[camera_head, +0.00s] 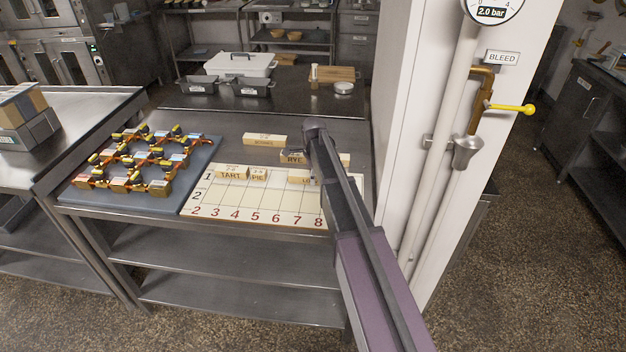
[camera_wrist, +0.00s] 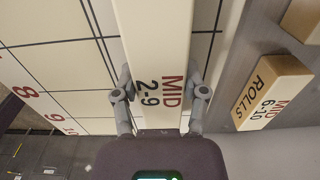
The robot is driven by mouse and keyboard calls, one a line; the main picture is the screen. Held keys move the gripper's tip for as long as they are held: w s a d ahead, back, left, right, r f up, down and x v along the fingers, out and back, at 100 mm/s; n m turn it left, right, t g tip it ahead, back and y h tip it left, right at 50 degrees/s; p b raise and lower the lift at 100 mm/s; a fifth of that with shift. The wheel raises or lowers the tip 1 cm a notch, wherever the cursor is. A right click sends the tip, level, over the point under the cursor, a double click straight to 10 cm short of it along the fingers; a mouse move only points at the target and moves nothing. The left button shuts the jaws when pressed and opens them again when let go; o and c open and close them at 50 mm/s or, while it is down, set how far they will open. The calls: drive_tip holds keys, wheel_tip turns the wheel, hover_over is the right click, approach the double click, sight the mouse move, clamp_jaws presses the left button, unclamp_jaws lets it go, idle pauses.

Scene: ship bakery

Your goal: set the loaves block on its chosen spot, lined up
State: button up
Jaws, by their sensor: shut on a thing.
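The long pale wooden block, taken as the loaves block (camera_head: 299,177), shows the start of a label, "LO", in the head view; my arm covers its right part. In the wrist view, the held block (camera_wrist: 155,30) has "MID 2-9" on its top and runs off the upper edge. My gripper (camera_wrist: 163,84) is shut on it, one finger at each side. In the head view my arm hides most of the gripper. The block is over or on the numbered grid board (camera_head: 260,213), roughly along its grid lines; whether it touches the board I cannot tell.
TART (camera_head: 230,171) and PIE (camera_head: 259,174) blocks stand in row 1. A RYE block (camera_head: 293,157) and another block (camera_head: 265,139) lie behind the board. A ROLLS block (camera_wrist: 271,92) lies right of the held block. A chain-like assembly (camera_head: 135,160) sits left; a white pillar (camera_head: 398,120) stands right.

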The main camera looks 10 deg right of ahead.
drive_tip(key=shift+f, duration=0.15)
drive_tip(key=o, duration=1.3)
drive_tip(key=shift+c, duration=0.2)
wheel_tip(320, 180, up, 12)
drive_tip(key=p, duration=1.2)
drive_tip(key=shift+r, duration=0.2)
drive_tip(key=shift+s, duration=0.1)
drive_tip(key=s+n, duration=2.1)
drive_tip(key=s, duration=0.8)
drive_tip(key=shift+a+n, duration=0.15)
drive_tip(key=shift+n, duration=0.15)
